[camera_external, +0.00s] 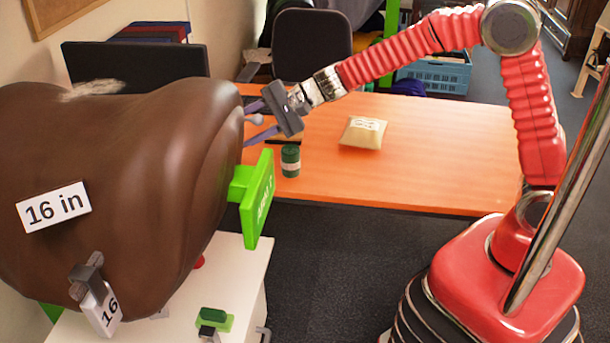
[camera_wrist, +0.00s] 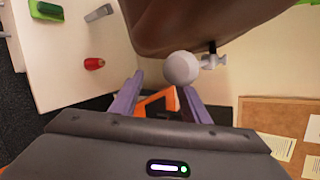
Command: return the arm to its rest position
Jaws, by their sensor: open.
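My gripper (camera_external: 258,119) is at the end of my red arm, reaching left over the orange table. Its two purple fingers are spread apart, with their tips close to the brown saddle form (camera_external: 150,170). In the wrist view my gripper (camera_wrist: 160,90) is open. A pale grey ball (camera_wrist: 181,68) shows between and beyond the fingers, near the underside of the brown form (camera_wrist: 190,25). I cannot tell how far the ball is from the fingers. The external view does not clearly show whether the fingers touch the form.
A green bracket (camera_external: 257,198) sticks out from the form near my gripper. A white bench (camera_external: 240,285) holds a green clamp-like piece (camera_external: 215,319). The table's right side is clear.

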